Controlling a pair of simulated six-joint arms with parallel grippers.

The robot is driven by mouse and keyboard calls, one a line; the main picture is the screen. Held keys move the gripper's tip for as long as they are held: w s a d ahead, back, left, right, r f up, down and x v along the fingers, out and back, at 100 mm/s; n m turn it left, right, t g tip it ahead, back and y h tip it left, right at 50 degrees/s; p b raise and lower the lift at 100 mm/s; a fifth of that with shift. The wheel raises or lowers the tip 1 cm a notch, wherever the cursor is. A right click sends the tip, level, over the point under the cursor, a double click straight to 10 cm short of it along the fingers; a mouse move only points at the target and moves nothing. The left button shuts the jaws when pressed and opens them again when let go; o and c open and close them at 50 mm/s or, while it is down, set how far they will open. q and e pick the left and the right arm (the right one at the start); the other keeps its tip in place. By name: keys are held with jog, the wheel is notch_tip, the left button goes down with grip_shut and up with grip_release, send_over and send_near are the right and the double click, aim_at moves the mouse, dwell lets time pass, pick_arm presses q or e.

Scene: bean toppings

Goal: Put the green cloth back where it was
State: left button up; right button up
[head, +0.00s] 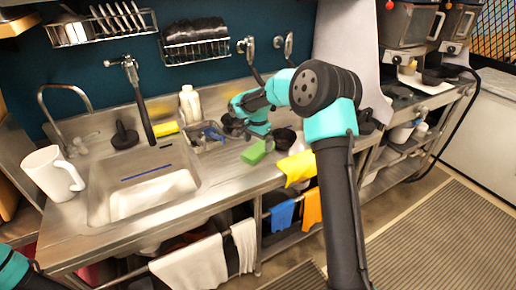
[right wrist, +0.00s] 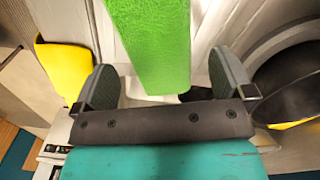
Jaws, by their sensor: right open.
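The green cloth (head: 256,152) looks like a block and lies on the steel counter, right of the sink. In the right wrist view the green cloth (right wrist: 152,40) runs from the top edge into the space between my fingers. My right gripper (head: 262,138) is above and beside the cloth, pointing down. In the right wrist view its two fingers (right wrist: 165,82) stand wide apart, one on each side of the cloth, with gaps on both sides. My left gripper is out of view.
A yellow cloth (head: 297,168) hangs over the counter's front edge; it shows in the wrist view (right wrist: 66,68). Dark bowls (head: 285,138) stand right of my gripper. A sink (head: 150,185), a yellow sponge (head: 166,129) and a white bottle (head: 189,103) are to the left.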

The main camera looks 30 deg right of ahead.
aim_at(258, 148)
notch_tip(258, 148, up, 8)
jog(key=shift+r, duration=0.15)
dwell(0.7)
